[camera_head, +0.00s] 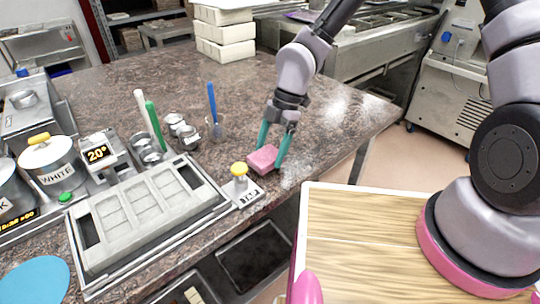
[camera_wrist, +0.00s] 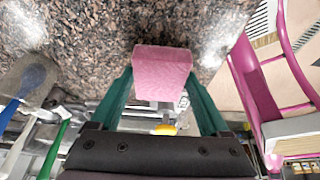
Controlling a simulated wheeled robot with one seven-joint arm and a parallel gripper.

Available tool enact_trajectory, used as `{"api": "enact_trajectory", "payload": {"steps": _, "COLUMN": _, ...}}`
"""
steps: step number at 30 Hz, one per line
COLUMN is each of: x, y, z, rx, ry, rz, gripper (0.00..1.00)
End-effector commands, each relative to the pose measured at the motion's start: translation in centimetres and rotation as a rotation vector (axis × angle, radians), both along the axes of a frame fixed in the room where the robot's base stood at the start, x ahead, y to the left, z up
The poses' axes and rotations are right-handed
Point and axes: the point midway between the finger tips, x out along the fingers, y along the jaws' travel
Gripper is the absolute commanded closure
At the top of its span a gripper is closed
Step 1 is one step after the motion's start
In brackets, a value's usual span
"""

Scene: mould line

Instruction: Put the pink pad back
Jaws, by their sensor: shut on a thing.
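The pink pad (camera_head: 263,158) is at the tips of my gripper (camera_head: 274,158), at the counter's right part, behind the yellow-knobbed stand. My gripper's two green fingers are shut on it. In the wrist view the pink pad (camera_wrist: 162,72) sits between the fingertips of my gripper (camera_wrist: 162,85), one finger at each side. I cannot tell whether the pad touches the counter or is held just above it.
A small stand with a yellow knob (camera_head: 239,171) is close to the pad. A grey mould tray (camera_head: 150,212) lies to the left. White blocks (camera_head: 224,33) are stacked at the back.

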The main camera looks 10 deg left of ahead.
Motion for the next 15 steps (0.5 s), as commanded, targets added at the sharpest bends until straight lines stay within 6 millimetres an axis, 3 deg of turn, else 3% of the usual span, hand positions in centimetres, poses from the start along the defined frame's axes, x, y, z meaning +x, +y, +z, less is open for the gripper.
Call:
{"api": "enact_trajectory", "payload": {"steps": 4, "x": -0.1, "y": 0.0, "z": -1.9, "rx": 0.000, "ry": 0.000, "rz": 0.001, "gripper": 1.00}}
{"api": "enact_trajectory", "payload": {"steps": 12, "x": 0.0, "y": 0.0, "z": -2.0, "rx": 0.000, "ry": 0.000, "rz": 0.000, "gripper": 1.00}}
{"api": "enact_trajectory", "payload": {"steps": 13, "x": 0.0, "y": 0.0, "z": -2.0, "rx": 0.000, "ry": 0.000, "rz": 0.000, "gripper": 0.13}}
{"api": "enact_trajectory", "payload": {"steps": 14, "x": 0.0, "y": 0.0, "z": -2.0, "rx": 0.000, "ry": 0.000, "rz": 0.000, "gripper": 0.01}}
{"api": "enact_trajectory", "payload": {"steps": 15, "x": 0.0, "y": 0.0, "z": -2.0, "rx": 0.000, "ry": 0.000, "rz": 0.000, "gripper": 0.00}}
